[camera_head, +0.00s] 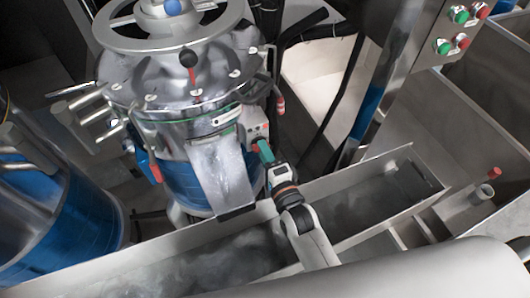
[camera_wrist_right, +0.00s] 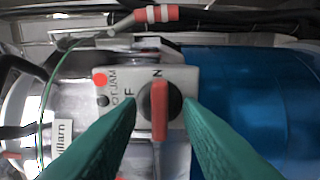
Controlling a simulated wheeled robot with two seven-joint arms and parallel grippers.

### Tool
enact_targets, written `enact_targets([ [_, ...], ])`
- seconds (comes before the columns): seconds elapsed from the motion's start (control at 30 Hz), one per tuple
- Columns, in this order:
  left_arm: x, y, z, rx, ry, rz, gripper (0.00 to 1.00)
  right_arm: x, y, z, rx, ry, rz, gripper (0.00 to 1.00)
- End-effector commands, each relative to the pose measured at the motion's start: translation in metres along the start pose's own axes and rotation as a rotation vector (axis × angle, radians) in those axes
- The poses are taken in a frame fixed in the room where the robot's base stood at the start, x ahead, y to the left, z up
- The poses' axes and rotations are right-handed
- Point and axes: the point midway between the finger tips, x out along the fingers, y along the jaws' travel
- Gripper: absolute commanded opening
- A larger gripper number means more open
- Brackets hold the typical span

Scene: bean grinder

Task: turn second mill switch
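The mill (camera_head: 160,75) is a silver machine with a blue lower body. Its small grey switch box (camera_head: 257,128) sits on its right side. In the right wrist view the box has a black round switch with a red handle (camera_wrist_right: 159,110). The handle stands upright in the picture, with a partly covered letter marking beside it. My right gripper (camera_head: 264,149) reaches the box from below. In the wrist view its teal fingers (camera_wrist_right: 161,103) are open, one on each side of the switch, with gaps to the red handle. My left gripper is not in view.
A second blue machine (camera_head: 60,225) stands at the left. A long metal trough (camera_head: 350,215) runs beneath my right forearm. A post with red and green buttons (camera_head: 443,46) stands at the upper right. A red-banded lever (camera_wrist_right: 155,15) lies above the switch box.

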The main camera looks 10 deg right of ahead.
Motion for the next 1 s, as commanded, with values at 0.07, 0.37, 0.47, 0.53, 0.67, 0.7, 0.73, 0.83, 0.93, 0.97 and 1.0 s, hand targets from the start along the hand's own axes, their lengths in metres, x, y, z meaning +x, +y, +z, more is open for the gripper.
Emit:
enact_targets([
  [0.07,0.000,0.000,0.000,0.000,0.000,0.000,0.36,0.000,0.000,0.000,0.000,0.000,0.000,0.33],
  [0.37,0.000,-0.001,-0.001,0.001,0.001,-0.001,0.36,0.000,0.000,0.000,0.000,0.000,0.000,0.03],
  [0.47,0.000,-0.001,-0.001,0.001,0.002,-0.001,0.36,0.000,0.000,0.000,0.000,0.000,0.000,0.00],
  [0.53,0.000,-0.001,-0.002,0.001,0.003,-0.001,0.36,0.000,0.000,0.000,-0.001,0.000,0.000,0.00],
  [0.67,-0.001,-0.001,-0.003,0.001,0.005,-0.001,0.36,0.000,0.000,0.000,-0.012,0.000,-0.001,0.00],
  [0.7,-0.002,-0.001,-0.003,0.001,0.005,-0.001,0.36,0.000,0.000,0.000,-0.020,0.000,-0.001,0.00],
  [0.73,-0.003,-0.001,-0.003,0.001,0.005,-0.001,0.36,0.000,0.000,0.000,-0.029,0.000,-0.001,0.00],
  [0.83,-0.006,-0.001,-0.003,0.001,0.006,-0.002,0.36,0.000,0.001,0.000,-0.068,0.000,-0.001,0.00],
  [0.93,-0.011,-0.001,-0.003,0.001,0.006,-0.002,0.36,0.000,0.002,0.000,-0.126,0.000,-0.001,0.00],
  [0.97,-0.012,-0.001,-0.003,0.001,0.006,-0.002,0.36,0.000,0.002,0.000,-0.146,0.000,-0.002,0.00],
  [1.0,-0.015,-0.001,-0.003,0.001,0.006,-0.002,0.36,0.000,0.002,0.000,-0.176,0.000,-0.002,0.00],
])
